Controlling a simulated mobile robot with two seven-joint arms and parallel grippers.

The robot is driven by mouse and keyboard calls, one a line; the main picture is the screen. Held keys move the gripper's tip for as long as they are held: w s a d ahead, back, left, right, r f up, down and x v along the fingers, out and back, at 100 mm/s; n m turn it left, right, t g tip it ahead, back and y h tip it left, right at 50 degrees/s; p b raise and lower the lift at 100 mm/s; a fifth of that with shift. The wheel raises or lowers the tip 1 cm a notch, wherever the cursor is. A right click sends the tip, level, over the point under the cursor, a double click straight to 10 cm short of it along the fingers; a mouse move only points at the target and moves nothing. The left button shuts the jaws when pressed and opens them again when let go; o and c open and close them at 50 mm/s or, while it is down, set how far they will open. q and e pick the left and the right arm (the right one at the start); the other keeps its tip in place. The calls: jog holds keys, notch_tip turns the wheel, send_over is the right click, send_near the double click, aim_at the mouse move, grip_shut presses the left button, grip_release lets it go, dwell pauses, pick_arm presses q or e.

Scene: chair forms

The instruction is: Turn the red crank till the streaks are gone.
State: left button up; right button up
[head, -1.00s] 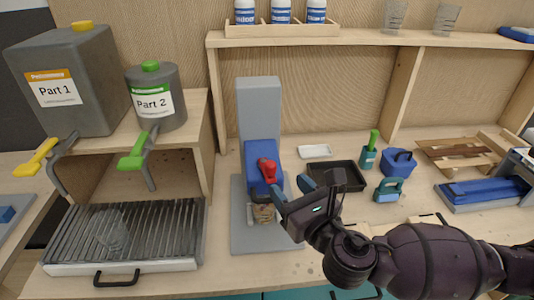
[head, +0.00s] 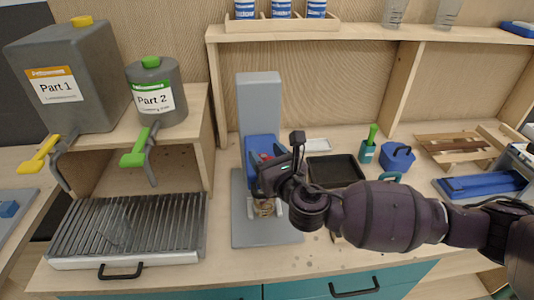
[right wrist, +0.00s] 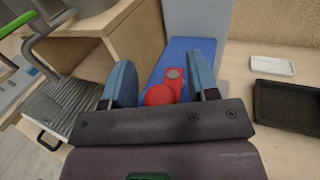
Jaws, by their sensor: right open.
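The red crank (right wrist: 165,92) sits on top of the blue head (right wrist: 188,58) of a grey stand. In the right wrist view it lies between the two blue fingers of my open right gripper (right wrist: 162,70); I cannot tell whether they touch it. In the head view my right gripper (head: 268,168) covers most of the crank. Under the blue head, a clear cup (head: 264,208) with brownish contents stands on the grey base plate (head: 258,237). Its contents are too small to tell how streaked they are. My left gripper is not in view.
Grey Part 1 (head: 95,110) and Part 2 (head: 178,108) containers with tap levers stand on a wooden shelf at left, above a slotted drip tray (head: 85,225). A black tray (head: 334,172), a green-handled tool in a holder (head: 368,150) and a blue pot (head: 397,158) lie right.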

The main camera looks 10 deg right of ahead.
jog(key=c, duration=0.9)
jog(key=shift+d+n+y, duration=0.1)
jog(key=shift+n+y, duration=0.2)
jog(key=shift+y, duration=0.2)
